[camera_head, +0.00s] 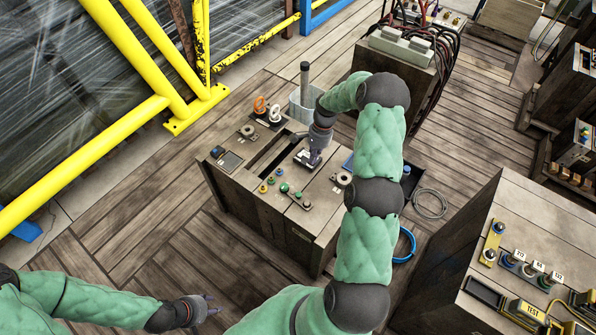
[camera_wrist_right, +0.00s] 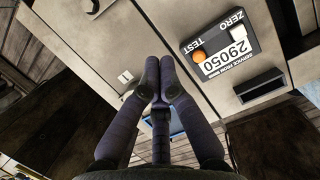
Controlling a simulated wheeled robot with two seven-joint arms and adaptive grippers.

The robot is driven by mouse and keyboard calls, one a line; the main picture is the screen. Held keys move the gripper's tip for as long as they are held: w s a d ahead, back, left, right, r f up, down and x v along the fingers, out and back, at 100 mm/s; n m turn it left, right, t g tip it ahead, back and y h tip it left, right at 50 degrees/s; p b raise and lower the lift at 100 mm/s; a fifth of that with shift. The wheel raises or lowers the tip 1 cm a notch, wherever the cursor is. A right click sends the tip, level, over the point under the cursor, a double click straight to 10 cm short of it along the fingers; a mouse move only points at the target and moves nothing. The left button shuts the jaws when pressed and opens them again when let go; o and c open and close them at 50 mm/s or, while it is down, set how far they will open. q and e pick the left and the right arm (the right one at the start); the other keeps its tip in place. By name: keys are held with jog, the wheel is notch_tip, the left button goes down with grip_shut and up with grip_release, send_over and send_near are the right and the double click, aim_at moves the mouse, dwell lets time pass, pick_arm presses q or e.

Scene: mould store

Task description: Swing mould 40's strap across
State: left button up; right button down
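No mark reading 40 is legible, so I cannot tell which mould is 40. The block-like mould (camera_head: 245,205) in the middle of the head view has a dark bar (camera_head: 295,196) with green and pale knobs on top, perhaps a strap. A yellow bar (camera_head: 492,243) with a blue knob lies on the mould (camera_head: 510,205) at right. My right gripper (camera_head: 308,160) is over the middle mould. In the wrist view its fingertips (camera_wrist_right: 160,72) meet with nothing seen between them. My left gripper (camera_head: 210,305) is at lower left, fingers spread and empty, over the floor.
A counter plate (camera_wrist_right: 218,48) reading 29050 is near my right fingers in the wrist view. A pale bin (camera_head: 300,115) stands behind the middle mould. Blue hose (camera_head: 405,245) and grey cable lie right of it. Yellow rails (camera_head: 90,160) stand at left. Floor is free at lower left.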

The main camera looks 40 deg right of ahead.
aim_at(296, 191)
jog(key=b+x, duration=0.3)
jog(key=x, duration=0.7)
jog(key=shift+s, duration=0.15)
jog(key=a, duration=0.3)
jog(key=shift+s+a+b, duration=0.1)
jog(key=shift+s+b, duration=0.15)
jog(key=shift+b, duration=0.15)
jog(key=shift+a+r, duration=0.1)
jog(key=shift+a, duration=0.35)
jog(key=shift+a+r+n+p, duration=0.1)
jog(key=shift+a+n+p, duration=0.25)
jog(key=shift+a, duration=0.3)
jog(key=shift+a+n, duration=0.3)
jog(key=shift+n, duration=0.25)
jog(key=v, duration=1.2)
jog(key=shift+w, duration=0.3)
